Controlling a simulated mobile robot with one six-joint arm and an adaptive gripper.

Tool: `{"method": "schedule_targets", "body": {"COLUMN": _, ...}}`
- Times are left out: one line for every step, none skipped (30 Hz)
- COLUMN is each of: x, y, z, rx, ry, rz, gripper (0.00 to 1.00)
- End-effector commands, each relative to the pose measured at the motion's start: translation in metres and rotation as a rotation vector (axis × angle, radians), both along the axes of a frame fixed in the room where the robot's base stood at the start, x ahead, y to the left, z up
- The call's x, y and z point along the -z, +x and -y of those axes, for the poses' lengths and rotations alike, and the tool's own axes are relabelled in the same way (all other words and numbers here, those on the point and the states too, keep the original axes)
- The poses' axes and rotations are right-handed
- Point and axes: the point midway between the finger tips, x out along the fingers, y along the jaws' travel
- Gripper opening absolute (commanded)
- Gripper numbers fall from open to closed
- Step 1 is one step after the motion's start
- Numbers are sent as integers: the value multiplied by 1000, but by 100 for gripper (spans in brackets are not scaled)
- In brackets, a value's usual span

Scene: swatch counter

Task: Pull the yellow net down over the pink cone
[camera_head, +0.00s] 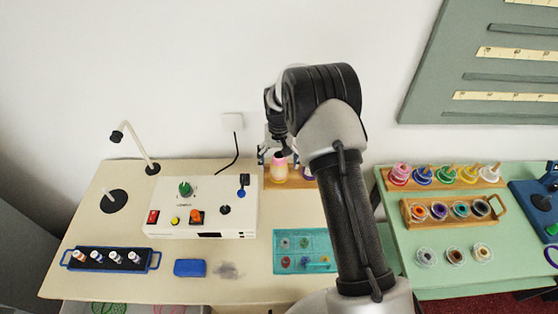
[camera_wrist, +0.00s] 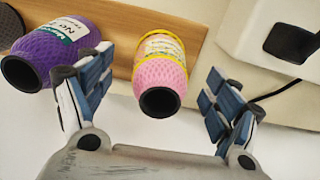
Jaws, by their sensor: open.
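The pink cone (camera_wrist: 160,76) stands in the wrist view with its dark open end toward the camera. It also shows at the back of the cream counter in the head view (camera_head: 280,160). The yellow net (camera_wrist: 170,61) shows as yellow edges around the cone's far part, with a pale label between them; pink is bare nearer the dark end. My gripper (camera_wrist: 158,75) is open, one finger on each side of the cone, with gaps and no visible contact. In the head view my gripper (camera_head: 277,146) is just above the cone, and my arm hides part of the area.
A purple cone (camera_wrist: 68,52) stands close beside the left finger in the wrist view, on the same wooden board (camera_wrist: 112,28). A white control box (camera_head: 215,195) with a cable is left of the cone. A teal tray (camera_head: 300,262) lies in front.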

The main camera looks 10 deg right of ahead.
Motion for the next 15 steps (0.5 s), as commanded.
{"method": "schedule_targets", "body": {"x": 0, "y": 0, "z": 0, "rx": 0, "ry": 0, "rz": 0, "gripper": 83}}
{"method": "schedule_targets", "body": {"x": 0, "y": 0, "z": 0, "rx": 0, "ry": 0, "rz": 0, "gripper": 83}}
{"method": "schedule_targets", "body": {"x": 0, "y": 0, "z": 0, "rx": 0, "ry": 0, "rz": 0, "gripper": 83}}
{"method": "schedule_targets", "body": {"x": 0, "y": 0, "z": 0, "rx": 0, "ry": 0, "rz": 0, "gripper": 83}}
{"method": "schedule_targets", "body": {"x": 0, "y": 0, "z": 0, "rx": 0, "ry": 0, "rz": 0, "gripper": 83}}
{"method": "schedule_targets", "body": {"x": -1, "y": 0, "z": 0, "rx": 0, "ry": 0, "rz": 0, "gripper": 83}}
{"method": "schedule_targets", "body": {"x": -3, "y": 0, "z": 0, "rx": 0, "ry": 0, "rz": 1, "gripper": 83}}
{"method": "schedule_targets", "body": {"x": -5, "y": 0, "z": 0, "rx": 0, "ry": 0, "rz": 1, "gripper": 83}}
{"method": "schedule_targets", "body": {"x": -8, "y": 0, "z": 0, "rx": 0, "ry": 0, "rz": 1, "gripper": 83}}
{"method": "schedule_targets", "body": {"x": -12, "y": 1, "z": 0, "rx": 0, "ry": 0, "rz": 2, "gripper": 83}}
{"method": "schedule_targets", "body": {"x": -17, "y": 1, "z": 0, "rx": 0, "ry": 0, "rz": 3, "gripper": 83}}
{"method": "schedule_targets", "body": {"x": -24, "y": 1, "z": 0, "rx": 0, "ry": 0, "rz": 4, "gripper": 83}}
{"method": "schedule_targets", "body": {"x": -30, "y": 1, "z": 0, "rx": 0, "ry": 0, "rz": 3, "gripper": 83}}
{"method": "schedule_targets", "body": {"x": -37, "y": 1, "z": 0, "rx": 0, "ry": 0, "rz": 5, "gripper": 83}}
{"method": "schedule_targets", "body": {"x": -46, "y": 1, "z": 0, "rx": 0, "ry": 0, "rz": 5, "gripper": 83}}
